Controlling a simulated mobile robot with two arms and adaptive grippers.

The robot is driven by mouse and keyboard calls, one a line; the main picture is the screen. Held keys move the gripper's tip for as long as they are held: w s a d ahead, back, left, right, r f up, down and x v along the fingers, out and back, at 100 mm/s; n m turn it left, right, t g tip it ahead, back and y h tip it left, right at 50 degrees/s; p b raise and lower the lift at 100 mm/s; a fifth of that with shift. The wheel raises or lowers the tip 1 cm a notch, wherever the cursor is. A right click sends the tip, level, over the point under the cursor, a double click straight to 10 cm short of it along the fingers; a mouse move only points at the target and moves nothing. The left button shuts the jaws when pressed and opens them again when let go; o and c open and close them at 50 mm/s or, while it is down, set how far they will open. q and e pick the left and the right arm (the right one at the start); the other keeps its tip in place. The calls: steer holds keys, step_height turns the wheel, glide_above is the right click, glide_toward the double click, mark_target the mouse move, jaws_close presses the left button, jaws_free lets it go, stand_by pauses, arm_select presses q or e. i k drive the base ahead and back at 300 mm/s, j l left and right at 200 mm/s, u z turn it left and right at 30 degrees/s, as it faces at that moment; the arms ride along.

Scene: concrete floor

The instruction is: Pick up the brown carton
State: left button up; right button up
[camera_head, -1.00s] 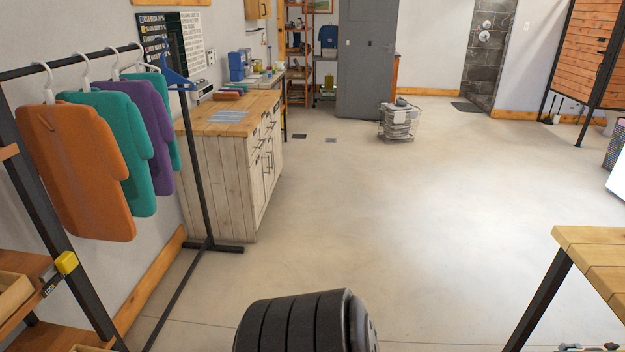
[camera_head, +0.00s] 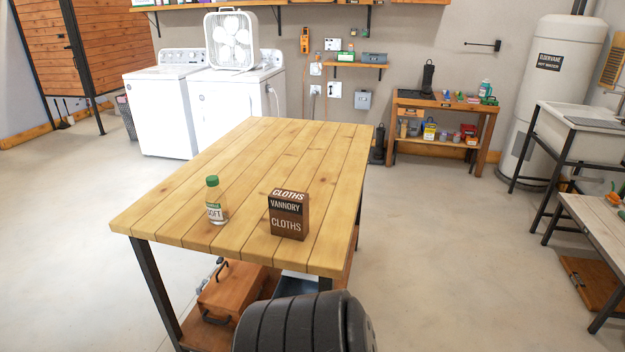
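The brown carton (camera_head: 289,215), labelled "CLOTHS VANNORY", stands upright near the front edge of a wooden table (camera_head: 255,165). Its front face and top show. Neither of my grippers is in view. A black ribbed part of my own body fills the bottom middle of the view, in front of the table.
A green-capped bottle (camera_head: 216,202) stands left of the carton. A wooden toolbox (camera_head: 232,290) sits on the table's lower shelf. White washers (camera_head: 225,105) and a box fan (camera_head: 231,42) are behind; a low bench (camera_head: 600,225) is at right. Floor left and right of the table is clear.

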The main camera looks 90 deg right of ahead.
mark_target(288, 209)
steer(key=z, duration=2.6)
